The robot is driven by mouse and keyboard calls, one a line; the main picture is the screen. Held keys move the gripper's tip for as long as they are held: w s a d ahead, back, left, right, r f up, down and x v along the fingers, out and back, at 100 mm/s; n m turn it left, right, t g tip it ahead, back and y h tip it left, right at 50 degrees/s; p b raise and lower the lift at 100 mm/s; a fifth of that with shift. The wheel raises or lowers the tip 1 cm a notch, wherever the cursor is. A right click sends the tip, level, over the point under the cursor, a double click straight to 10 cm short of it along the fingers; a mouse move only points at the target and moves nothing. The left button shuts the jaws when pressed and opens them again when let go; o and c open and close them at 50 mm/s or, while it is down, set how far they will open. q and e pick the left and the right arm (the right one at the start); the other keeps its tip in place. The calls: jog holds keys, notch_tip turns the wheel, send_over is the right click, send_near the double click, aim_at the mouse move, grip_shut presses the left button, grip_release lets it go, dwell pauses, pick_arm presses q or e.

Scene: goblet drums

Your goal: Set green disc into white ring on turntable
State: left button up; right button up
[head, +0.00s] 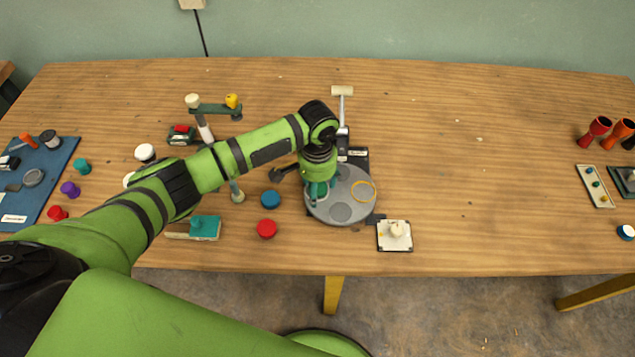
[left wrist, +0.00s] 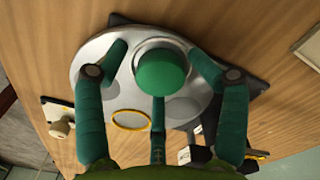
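The grey turntable (head: 352,183) stands near the middle of the table; it also shows in the left wrist view (left wrist: 90,52). In that view the green disc (left wrist: 162,72) lies at the white ring (left wrist: 158,43), overlapping its near part. I cannot tell if it is fully seated. My left gripper (head: 318,190) is over the left part of the turntable, pointing down. In the wrist view its teal fingers (left wrist: 158,68) are spread around the disc, with gaps at both sides; the near finger overlaps or touches the disc's edge. In the head view the gripper hides disc and ring. My right gripper is out of view.
A yellow ring (head: 363,191) marks the turntable's right part. A white plate with a knob (head: 396,233) sits at front right. Blue (head: 270,199) and red (head: 267,228) discs lie to the left. A hammer-like tool (head: 342,105) is behind.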

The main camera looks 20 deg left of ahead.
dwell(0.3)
pick_arm(q)
jog(key=shift+r, duration=0.35)
notch_tip(320, 180, up, 13)
jog(key=shift+w+f+b, duration=0.15)
jog(key=shift+b, duration=0.3)
dwell(1.9)
